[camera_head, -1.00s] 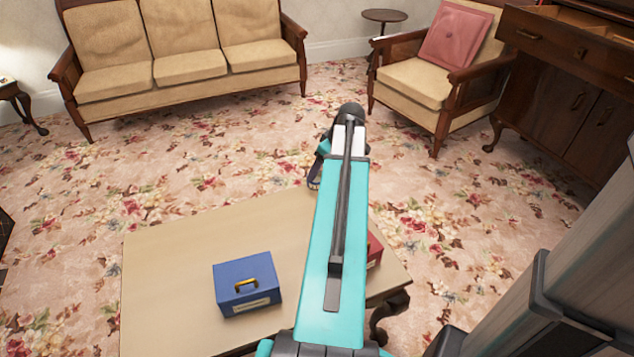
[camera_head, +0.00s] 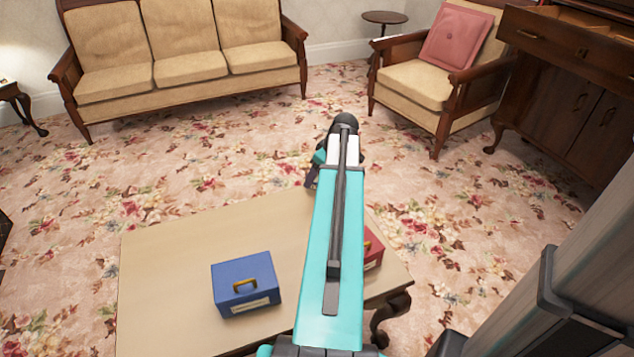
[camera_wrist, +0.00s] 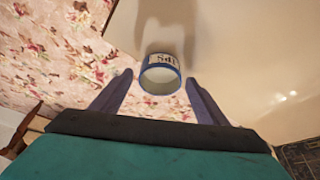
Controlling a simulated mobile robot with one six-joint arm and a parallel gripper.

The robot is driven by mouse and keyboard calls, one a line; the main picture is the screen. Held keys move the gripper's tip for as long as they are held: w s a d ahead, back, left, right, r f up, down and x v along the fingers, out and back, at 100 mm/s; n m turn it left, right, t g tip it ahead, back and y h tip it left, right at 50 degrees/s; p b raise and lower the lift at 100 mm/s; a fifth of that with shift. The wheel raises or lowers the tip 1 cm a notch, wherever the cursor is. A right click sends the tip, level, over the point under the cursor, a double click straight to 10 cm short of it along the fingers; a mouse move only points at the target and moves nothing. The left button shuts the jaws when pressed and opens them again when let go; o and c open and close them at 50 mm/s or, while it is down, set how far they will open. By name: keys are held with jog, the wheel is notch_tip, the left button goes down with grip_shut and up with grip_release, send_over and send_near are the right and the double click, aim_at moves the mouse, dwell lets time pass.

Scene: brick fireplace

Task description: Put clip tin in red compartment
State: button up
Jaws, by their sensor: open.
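The clip tin (camera_wrist: 160,76) shows in the wrist view as a small round tin with a blue rim and a pale label with partly readable letters. It is at the table's edge, just ahead of and between the fingertips of my gripper (camera_wrist: 160,84). My gripper is open, one finger on each side, and I see no contact with the tin. In the head view my arm hides the tin and the fingers. A red box (camera_head: 373,249) with a handle, partly hidden behind my arm, sits on the table's right side. Its drawer or compartment is not clearly visible.
A blue box (camera_head: 246,284) with a brass handle and a label stands on the pale table (camera_head: 165,270). The table's left part is clear. A sofa (camera_head: 185,65), an armchair (camera_head: 415,85) and a dark cabinet (camera_head: 560,90) stand beyond on the flowered carpet.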

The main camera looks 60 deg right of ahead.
jog(key=c, duration=1.2)
jog(key=shift+r, duration=0.1)
jog(key=shift+r, duration=0.4)
notch_tip(320, 180, up, 3)
jog(key=shift+r+p, duration=0.1)
jog(key=shift+p, duration=0.7)
jog(key=s, duration=0.5)
jog(key=s+p, duration=0.1)
jog(key=s, duration=0.4)
jog(key=s+p, duration=0.1)
jog(key=s, duration=0.5)
jog(key=shift+a+r, duration=0.35)
jog(key=shift+r, duration=0.05)
